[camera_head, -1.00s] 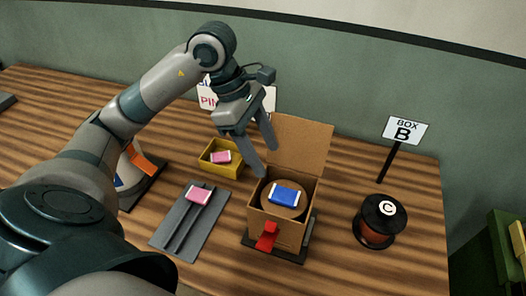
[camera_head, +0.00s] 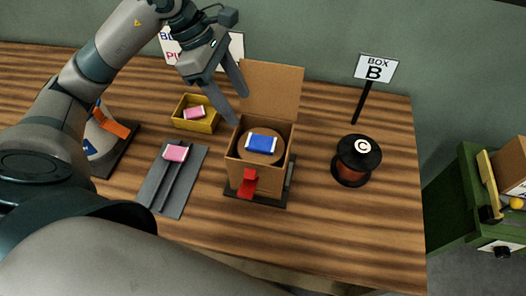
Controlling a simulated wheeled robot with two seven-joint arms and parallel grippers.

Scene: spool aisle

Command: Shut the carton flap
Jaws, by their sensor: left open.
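The carton (camera_head: 250,176) stands on a dark base on the wooden table, with a red piece (camera_head: 248,183) on its front. Its flap (camera_head: 270,91) stands up open at the back. Inside lies a round tan spool end with a blue-and-white block (camera_head: 262,143) on top. My left gripper (camera_head: 230,105) is open, with its fingers pointing down just left of the flap, above the carton's back left corner. It looks empty; whether a finger touches the carton I cannot tell. My right gripper is not in view.
A yellow box (camera_head: 195,122) with a pink block is left of the carton. A grey grooved tray (camera_head: 173,195) holds another pink block. A green cart (camera_head: 470,200) is beyond the table edge.

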